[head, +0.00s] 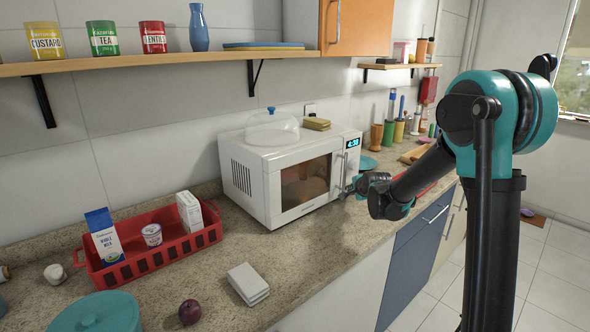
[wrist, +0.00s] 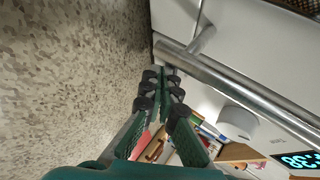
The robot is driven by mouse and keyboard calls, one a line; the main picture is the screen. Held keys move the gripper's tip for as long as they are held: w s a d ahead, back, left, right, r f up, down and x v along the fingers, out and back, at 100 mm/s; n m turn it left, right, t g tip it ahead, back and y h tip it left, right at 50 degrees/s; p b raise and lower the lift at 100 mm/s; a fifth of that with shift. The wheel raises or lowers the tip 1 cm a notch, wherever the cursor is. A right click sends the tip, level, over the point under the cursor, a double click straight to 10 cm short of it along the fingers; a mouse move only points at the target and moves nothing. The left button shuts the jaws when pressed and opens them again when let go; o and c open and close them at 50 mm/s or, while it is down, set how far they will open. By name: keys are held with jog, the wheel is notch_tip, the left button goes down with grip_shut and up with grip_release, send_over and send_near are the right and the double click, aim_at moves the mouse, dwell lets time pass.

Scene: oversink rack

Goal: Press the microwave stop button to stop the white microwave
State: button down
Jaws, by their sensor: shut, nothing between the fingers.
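The white microwave (head: 255,203) stands on the counter with its door closed. Its lit clock display (head: 353,143) is at the top of the control panel, and it also shows in the wrist view (wrist: 299,160). A pale round knob (wrist: 238,120) sits on the panel below the display. The metal door handle (wrist: 235,86) runs beside it. My gripper (head: 346,189) is shut and empty in front of the panel's lower part. In the wrist view, the fingertips (wrist: 161,74) overlap the panel's lower end near the handle; contact cannot be told. I cannot make out a stop button.
A red basket (head: 150,258) with cartons and a cup stands left of the microwave. A glass dome (head: 272,128) and a sponge-like stack (head: 317,124) sit on top. A shelf (head: 150,62) runs above.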

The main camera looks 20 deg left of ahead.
jog(key=shift+d, duration=0.1)
jog(key=shift+s+d, duration=0.35)
jog(key=shift+d, duration=0.05)
jog(key=shift+d, duration=0.1)
dwell(0.3)
jog(key=shift+s+d, duration=0.55)
jog(key=shift+d, duration=0.25)
jog(key=shift+s+d, duration=0.55)
jog(key=shift+d, duration=0.25)
jog(key=shift+s+d, duration=0.55)
jog(key=shift+d, duration=0.25)
jog(key=s+d+f+n+g+h, duration=0.1)
jog(key=s+d+n+g+h, duration=0.1)
jog(key=s+d+n, duration=0.65)
jog(key=s+d+f+n+g+h, duration=0.2)
jog(key=s+d+n, duration=0.1)
jog(key=s+d, duration=1.05)
jog(key=s+a+f+g, duration=0.1)
jog(key=s+f, duration=0.2)
jog(key=s, duration=0.4)
jog(key=s+a+f+g, duration=0.1)
jog(key=s+f, duration=0.3)
jog(key=s, duration=0.4)
jog(key=shift+a+n+g, duration=0.3)
jog(key=shift+n, duration=0.05)
